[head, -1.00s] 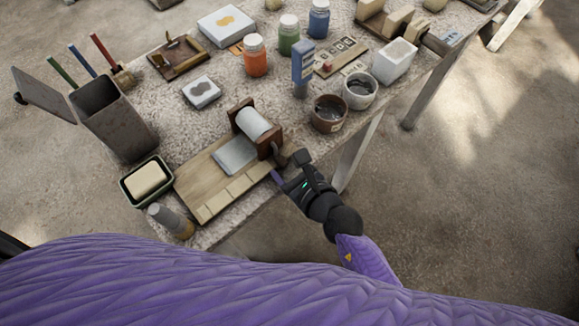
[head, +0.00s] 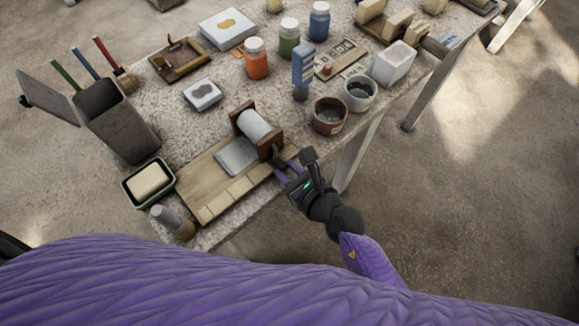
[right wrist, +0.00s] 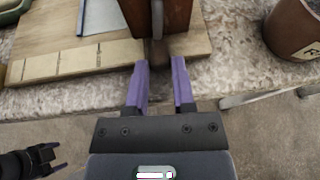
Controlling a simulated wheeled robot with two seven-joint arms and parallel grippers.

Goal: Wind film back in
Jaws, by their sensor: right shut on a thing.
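A roller stand with dark wooden cheeks (head: 247,106) carries a pale roll of film (head: 253,124) on a wooden board (head: 212,208). A grey sheet of film (head: 237,156) lies flat on the board in front of the roll. The crank handle (right wrist: 158,52) is on the stand's near right side. My right gripper (head: 284,170) reaches it from the table's front edge. In the right wrist view its purple fingers (right wrist: 159,75) are shut on the handle, which they partly hide. My left gripper (right wrist: 50,160) shows low at the left there, fingers apart and empty.
A soap dish (head: 133,199) and a grey-capped bottle (head: 172,222) stand left of the board. Two cups, brown (head: 328,116) and pale (head: 360,92), stand right of the stand. Paint jars, stamps and a white box crowd the back. Floor right of the table is clear.

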